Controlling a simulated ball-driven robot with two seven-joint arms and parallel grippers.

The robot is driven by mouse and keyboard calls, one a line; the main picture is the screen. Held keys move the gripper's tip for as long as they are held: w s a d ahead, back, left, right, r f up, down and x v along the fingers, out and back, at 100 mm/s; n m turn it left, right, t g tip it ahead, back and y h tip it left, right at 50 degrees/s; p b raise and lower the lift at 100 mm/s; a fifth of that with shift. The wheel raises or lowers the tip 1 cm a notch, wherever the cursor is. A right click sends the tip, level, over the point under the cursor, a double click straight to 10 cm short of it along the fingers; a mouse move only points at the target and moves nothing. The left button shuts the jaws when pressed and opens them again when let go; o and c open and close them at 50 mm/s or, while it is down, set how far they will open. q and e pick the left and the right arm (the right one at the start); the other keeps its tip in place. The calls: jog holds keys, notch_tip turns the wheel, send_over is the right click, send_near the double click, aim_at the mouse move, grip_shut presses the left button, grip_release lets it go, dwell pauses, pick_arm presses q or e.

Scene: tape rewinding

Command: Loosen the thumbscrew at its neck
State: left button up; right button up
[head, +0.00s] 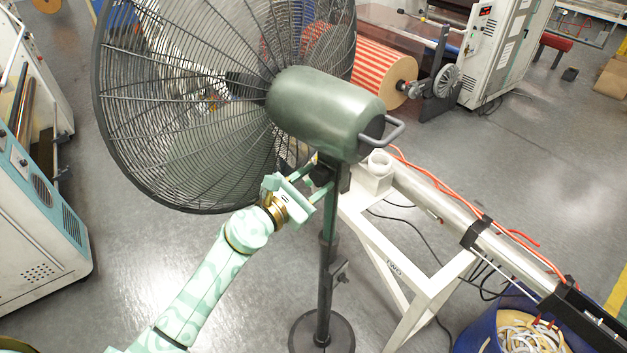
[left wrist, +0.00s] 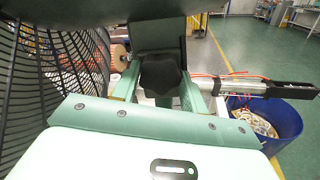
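A large pedestal fan has a dark green motor housing (head: 327,112) and a black wire cage (head: 180,110). The thumbscrew is a black knob (head: 321,175) on the neck just under the housing. In the left wrist view the thumbscrew (left wrist: 160,74) fills the space between the fingers. My left gripper (head: 315,181) comes in from the lower left. Its pale green fingers (left wrist: 160,84) lie on both sides of the knob with no clear gap, so it looks shut on it. The contact faces are hidden. My right gripper is not in view.
The fan's black pole (head: 326,275) stands on a round base (head: 321,334). A white frame (head: 410,278) with a roller and orange cable is close on the right. A blue bin (head: 515,335) of scraps stands lower right. Open floor lies left of the pole.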

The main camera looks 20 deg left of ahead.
pick_arm(q)
jog(key=shift+n, duration=0.3)
jog(key=n+p, duration=0.2)
jog(key=shift+r+n, duration=0.1)
jog(key=shift+n, duration=0.3)
jog(key=n+p, duration=0.2)
jog(key=n, duration=0.2)
jog(key=shift+n, duration=0.3)
jog(key=n+p, duration=0.1)
jog(key=n, duration=0.4)
jog(key=shift+p, duration=0.35)
jog(key=shift+n+p, duration=0.55)
jog(key=shift+n, duration=1.65)
jog(key=shift+s, duration=0.1)
jog(key=o, duration=1)
